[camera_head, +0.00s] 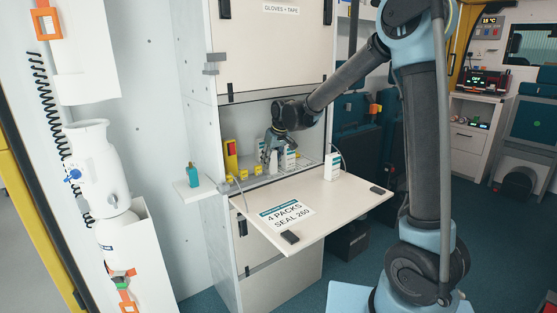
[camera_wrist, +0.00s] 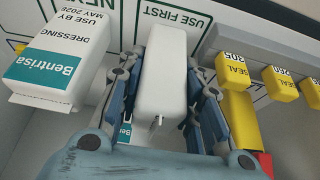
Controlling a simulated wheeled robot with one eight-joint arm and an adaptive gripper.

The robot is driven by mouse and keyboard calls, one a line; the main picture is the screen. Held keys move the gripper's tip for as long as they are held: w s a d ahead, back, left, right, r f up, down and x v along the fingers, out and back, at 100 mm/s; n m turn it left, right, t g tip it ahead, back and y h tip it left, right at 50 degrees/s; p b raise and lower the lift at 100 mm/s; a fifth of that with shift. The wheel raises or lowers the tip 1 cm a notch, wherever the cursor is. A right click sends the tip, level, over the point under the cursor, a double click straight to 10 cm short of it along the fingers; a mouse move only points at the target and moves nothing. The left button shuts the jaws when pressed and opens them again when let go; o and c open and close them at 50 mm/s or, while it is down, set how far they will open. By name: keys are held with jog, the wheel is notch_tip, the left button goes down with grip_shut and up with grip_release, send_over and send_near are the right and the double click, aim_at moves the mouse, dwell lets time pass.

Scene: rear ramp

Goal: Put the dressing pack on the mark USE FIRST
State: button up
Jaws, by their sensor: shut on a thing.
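My gripper (camera_wrist: 160,100) is shut on a plain-looking white pack (camera_wrist: 166,65), with one finger on each side of it. In the wrist view the pack covers part of the green-outlined mark USE FIRST (camera_wrist: 176,18), whose lettering is upside down. I cannot tell whether the pack touches the surface. A dressing pack (camera_wrist: 62,55) with a teal Bentrisa band and "USE BY MAY 2026" stands to the left, by a partly hidden mark. Another teal Bentrisa label (camera_wrist: 125,132) shows behind my left finger. In the head view my gripper (camera_head: 271,158) is inside the cupboard opening.
Yellow numbered seals (camera_wrist: 232,70) hang from a grey rail at right, beside a yellow and red object (camera_wrist: 240,120). The fold-down flap (camera_head: 340,203) holds a card (camera_head: 286,213) reading "4 PACKS SEAL 260" and a white pack (camera_head: 333,166). The flap's middle is clear.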

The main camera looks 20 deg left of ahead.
jog(key=shift+f, duration=0.15)
jog(key=o, duration=1.1)
jog(key=v, duration=1.2)
jog(key=shift+d, duration=0.15)
